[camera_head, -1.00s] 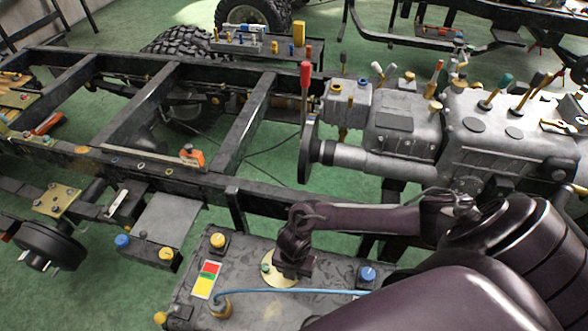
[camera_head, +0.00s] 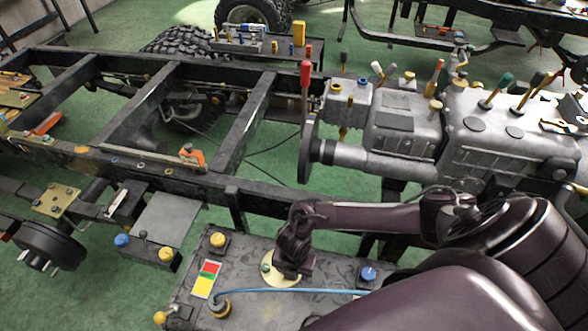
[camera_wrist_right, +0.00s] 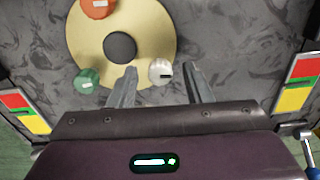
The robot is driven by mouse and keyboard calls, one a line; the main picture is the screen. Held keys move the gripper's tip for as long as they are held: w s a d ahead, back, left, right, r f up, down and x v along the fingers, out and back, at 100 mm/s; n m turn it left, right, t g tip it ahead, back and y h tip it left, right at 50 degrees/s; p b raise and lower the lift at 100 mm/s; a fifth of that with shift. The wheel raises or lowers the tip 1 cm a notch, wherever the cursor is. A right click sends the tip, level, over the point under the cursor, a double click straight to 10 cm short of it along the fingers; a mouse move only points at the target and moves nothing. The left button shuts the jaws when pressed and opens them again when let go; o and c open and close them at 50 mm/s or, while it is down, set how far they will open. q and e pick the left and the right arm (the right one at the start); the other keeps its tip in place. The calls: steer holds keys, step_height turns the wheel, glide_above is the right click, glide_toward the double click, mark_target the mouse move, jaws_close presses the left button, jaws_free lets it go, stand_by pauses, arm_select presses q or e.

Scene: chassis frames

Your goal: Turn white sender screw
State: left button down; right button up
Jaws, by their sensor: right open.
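The white sender screw (camera_wrist_right: 160,71) sits on the right side of the round brass sender plate (camera_wrist_right: 120,15) in the right wrist view. The plate has a dark centre, an orange screw (camera_wrist_right: 98,8) and a green screw (camera_wrist_right: 87,79). My right gripper (camera_wrist_right: 163,76) is open, with one fingertip on each side of the white screw and a gap to both. I cannot tell how high the tips are above the plate. In the head view my right gripper (camera_head: 287,272) covers part of the plate (camera_head: 282,283) and hides the white screw. My left gripper is not in view.
The plate is on a grey tank (camera_head: 330,260). Near it are a yellow knob (camera_head: 217,240), a red-yellow label (camera_head: 207,279), a blue hose (camera_head: 290,292) and a blue cap (camera_head: 368,273). The black chassis frame (camera_head: 150,172) and grey gearbox (camera_head: 510,140) stand beyond.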

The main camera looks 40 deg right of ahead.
steer(key=shift+r+p, duration=0.4)
steer(key=shift+r, duration=3.5)
